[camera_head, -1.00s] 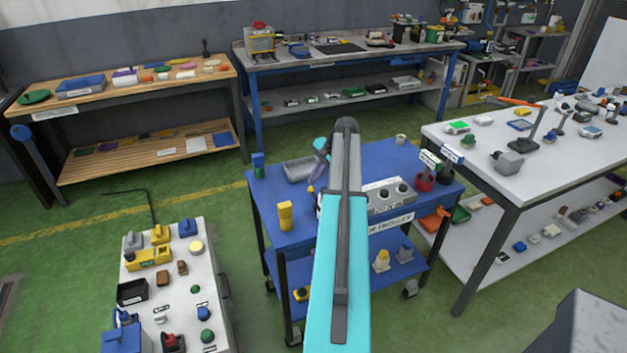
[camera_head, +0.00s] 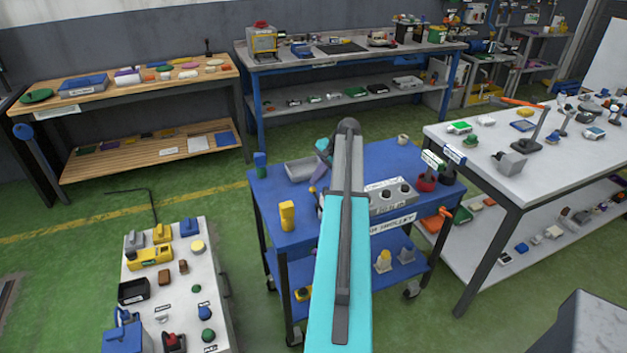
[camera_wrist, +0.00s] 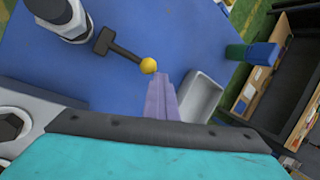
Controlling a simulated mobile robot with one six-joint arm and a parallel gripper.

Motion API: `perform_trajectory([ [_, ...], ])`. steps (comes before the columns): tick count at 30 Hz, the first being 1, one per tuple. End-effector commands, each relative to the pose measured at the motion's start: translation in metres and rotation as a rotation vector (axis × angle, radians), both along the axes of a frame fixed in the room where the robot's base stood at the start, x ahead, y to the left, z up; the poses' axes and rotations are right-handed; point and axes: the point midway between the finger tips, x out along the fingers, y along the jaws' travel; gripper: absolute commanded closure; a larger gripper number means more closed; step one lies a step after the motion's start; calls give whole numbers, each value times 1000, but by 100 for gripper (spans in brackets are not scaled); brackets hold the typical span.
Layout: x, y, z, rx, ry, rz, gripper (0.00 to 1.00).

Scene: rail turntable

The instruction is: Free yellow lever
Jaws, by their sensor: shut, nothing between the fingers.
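The yellow lever shows in the wrist view as a round yellow knob (camera_wrist: 148,65) on a dark rod with a dark crosspiece, over the blue trolley top (camera_wrist: 190,35). In the head view the small yellow knob (camera_head: 312,189) is beside my arm, over the trolley (camera_head: 262,212). My gripper's purple fingers (camera_wrist: 161,80) are shut and empty, with their tips close beside the knob; I cannot tell if they touch. In the head view my gripper (camera_head: 315,182) is partly hidden by my own arm.
A grey tray (camera_wrist: 203,95) lies beside the fingers, with a blue and green block (camera_wrist: 255,53) beyond. A white and grey cylinder (camera_wrist: 62,15) stands near the rod. The head view shows a yellow object (camera_head: 287,216) at the trolley's left and a grey box with round holes (camera_head: 390,197) at right.

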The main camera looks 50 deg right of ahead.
Motion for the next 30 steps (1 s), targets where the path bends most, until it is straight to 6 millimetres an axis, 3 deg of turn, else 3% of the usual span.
perform_trajectory([
  [6, -13, 8, -6, 11, 19, 5, 100],
  [20, -17, 8, -8, 14, 21, 3, 100],
  [30, -14, -5, 16, 5, 8, -2, 100],
])
